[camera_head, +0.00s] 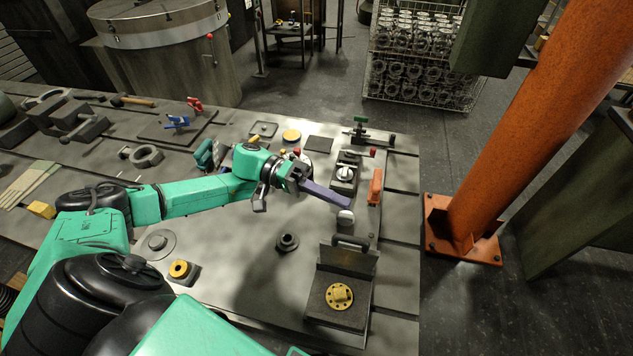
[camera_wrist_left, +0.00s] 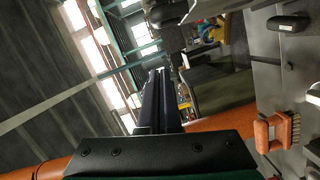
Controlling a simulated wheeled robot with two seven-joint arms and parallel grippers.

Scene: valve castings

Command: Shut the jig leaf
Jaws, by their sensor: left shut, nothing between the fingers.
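The jig is a dark square base (camera_head: 352,318) near the table's front right, with a yellow flanged part (camera_head: 339,296) lying on it. Its jig leaf (camera_head: 346,261) stands raised at the back edge of the base, with a dark handle (camera_head: 350,240) along its top. My left gripper (camera_head: 347,204) is shut and empty. It is above the table, beyond the leaf in the picture and apart from it. Its closed fingers also show in the left wrist view (camera_wrist_left: 157,75), where the jig cannot be made out. My right gripper is out of view.
A small clamp fixture (camera_head: 344,175) and an orange-handled brush (camera_head: 375,187) lie near my left fingers. A dark nut (camera_head: 287,242) sits left of the jig. An orange column (camera_head: 520,120) rises beyond the table's right edge.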

